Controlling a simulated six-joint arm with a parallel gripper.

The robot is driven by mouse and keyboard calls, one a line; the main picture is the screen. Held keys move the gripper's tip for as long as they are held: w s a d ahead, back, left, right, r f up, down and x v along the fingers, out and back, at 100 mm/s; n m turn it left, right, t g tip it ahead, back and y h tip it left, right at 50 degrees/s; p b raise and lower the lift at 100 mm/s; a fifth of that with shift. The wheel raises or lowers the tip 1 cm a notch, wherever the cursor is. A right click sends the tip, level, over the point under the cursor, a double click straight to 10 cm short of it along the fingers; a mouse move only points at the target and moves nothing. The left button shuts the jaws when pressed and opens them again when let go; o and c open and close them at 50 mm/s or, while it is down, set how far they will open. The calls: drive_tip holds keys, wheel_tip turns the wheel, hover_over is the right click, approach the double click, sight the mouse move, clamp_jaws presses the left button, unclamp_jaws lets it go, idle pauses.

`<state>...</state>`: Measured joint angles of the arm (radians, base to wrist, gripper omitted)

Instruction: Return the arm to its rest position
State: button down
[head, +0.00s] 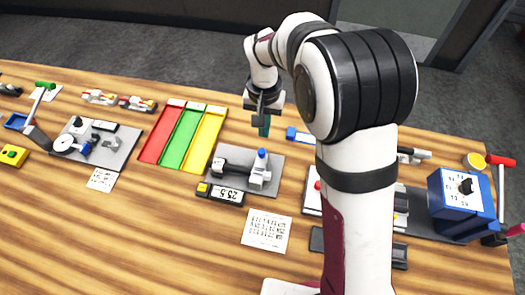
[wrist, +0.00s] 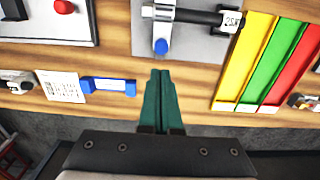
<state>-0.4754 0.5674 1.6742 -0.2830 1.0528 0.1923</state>
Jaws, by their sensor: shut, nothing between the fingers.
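My arm reaches up from the bottom right of the head view and bends over toward the back of the table. My gripper (head: 264,128) hangs pointing down near the table's back edge, to the right of the coloured trays. In the wrist view its green fingers (wrist: 162,80) lie together, shut with nothing between them. They are over bare wood, between a blue block and the yellow tray. Part of the table is hidden behind my arm in the head view.
Red, green and yellow trays (head: 144,152) lie left of my gripper. A grey plate fixture (head: 235,178) with a digital readout (head: 227,194) sits in front. A blue block (wrist: 105,85) lies close by. A blue box (head: 455,205) stands at right; bare wood fills the front left.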

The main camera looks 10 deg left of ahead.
drive_tip(key=s+d+r+m+y, duration=0.1)
drive_tip(key=s+d+r+m, duration=0.2)
drive_tip(key=s+d+r, duration=0.85)
drive_tip(key=s+d+f+m, duration=0.1)
drive_tip(key=s+d, duration=0.1)
drive_tip(key=s, duration=0.4)
drive_tip(key=s+d+m, duration=0.1)
drive_tip(key=s+d, duration=0.1)
drive_tip(key=s, duration=0.5)
drive_tip(key=shift+s+d+f+m+y, duration=0.2)
drive_tip(key=shift+d+f+m+y, duration=0.1)
drive_tip(key=shift+f+y, duration=0.1)
